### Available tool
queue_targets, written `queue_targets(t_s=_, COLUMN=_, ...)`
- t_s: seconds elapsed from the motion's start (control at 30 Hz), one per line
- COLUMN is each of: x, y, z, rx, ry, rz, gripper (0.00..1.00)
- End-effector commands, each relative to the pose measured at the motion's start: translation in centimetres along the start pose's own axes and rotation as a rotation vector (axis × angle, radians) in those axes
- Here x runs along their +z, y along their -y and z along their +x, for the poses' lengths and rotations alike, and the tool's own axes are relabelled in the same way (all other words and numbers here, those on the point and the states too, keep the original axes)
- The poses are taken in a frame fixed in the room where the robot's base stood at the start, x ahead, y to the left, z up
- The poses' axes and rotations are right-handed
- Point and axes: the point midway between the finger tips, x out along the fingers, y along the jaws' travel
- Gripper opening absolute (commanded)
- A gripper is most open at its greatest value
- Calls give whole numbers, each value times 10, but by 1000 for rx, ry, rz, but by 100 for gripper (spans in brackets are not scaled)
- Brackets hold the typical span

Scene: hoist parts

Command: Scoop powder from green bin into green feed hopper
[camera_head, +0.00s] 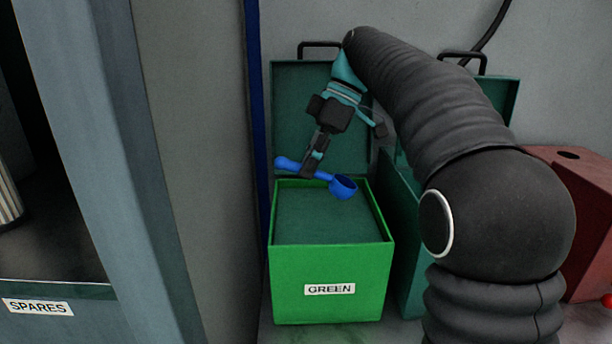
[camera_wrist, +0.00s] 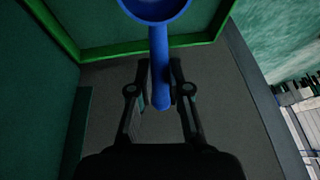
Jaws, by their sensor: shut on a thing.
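The green bin (camera_head: 330,262) stands open, with a GREEN label on its front. A flat dark-green surface (camera_head: 322,215), which looks like the powder, lies inside just below its rim. A teal lid (camera_head: 290,120) stands upright behind it. My gripper (camera_head: 312,170) is shut on the handle of the blue scoop (camera_head: 343,187) and holds it above the back part of the bin. In the wrist view, my gripper (camera_wrist: 160,82) grips the scoop handle (camera_wrist: 159,50); the bowl is cut off at the top edge. No powder shows in the bowl. I cannot make out the green feed hopper.
A teal container (camera_head: 413,250) stands close to the right of the bin, partly behind my arm. Beyond it is a red box (camera_head: 575,185) with a round hole on top. On the left is a cabinet with a SPARES label (camera_head: 38,307). A wall stands behind.

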Motion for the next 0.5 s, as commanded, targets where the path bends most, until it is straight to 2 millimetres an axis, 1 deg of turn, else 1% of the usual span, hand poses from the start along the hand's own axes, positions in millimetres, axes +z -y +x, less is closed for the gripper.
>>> queue_targets(t_s=0.03, x=5, y=-1, z=2, rx=1, ry=-35, rz=-3, gripper=0)
queue_targets(t_s=0.1, x=5, y=-1, z=3, rx=0, ry=-67, rz=-13, gripper=0)
queue_targets(t_s=0.5, x=19, y=-7, z=34, rx=-2, ry=-60, rz=-12, gripper=0)
